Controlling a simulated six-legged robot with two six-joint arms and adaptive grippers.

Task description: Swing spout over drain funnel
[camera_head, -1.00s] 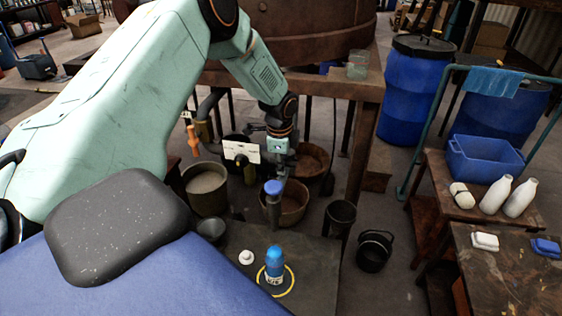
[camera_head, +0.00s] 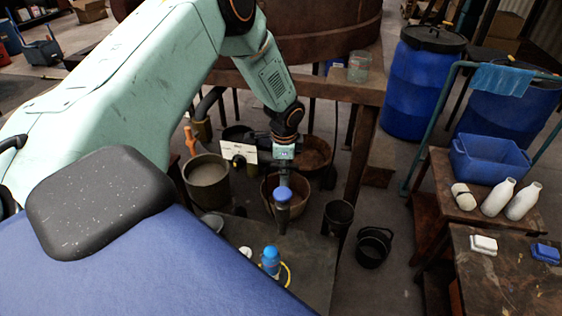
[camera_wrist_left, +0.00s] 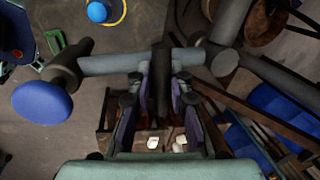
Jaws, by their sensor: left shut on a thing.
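The spout (camera_wrist_left: 105,65) is a grey pipe running across the left wrist view. Its left end bends into a short piece with a blue round tip. In the head view the blue tip (camera_head: 283,193) stands in front of a brown bowl. My left gripper (camera_wrist_left: 160,80) is shut on a dark bar, the spout's handle, which meets the pipe. In the head view the left gripper (camera_head: 284,166) is just behind the blue tip. A dark tapered vessel (camera_head: 340,216) right of the spout may be the drain funnel; I cannot tell surely. My right gripper is not seen.
A grey pot (camera_head: 208,180) with pale contents stands left of the spout, near a white card (camera_head: 240,153). A blue bottle (camera_head: 270,261) stands on the near bench. A black bucket (camera_head: 374,246) is on the floor at right. A large brown vat (camera_head: 315,30) is behind.

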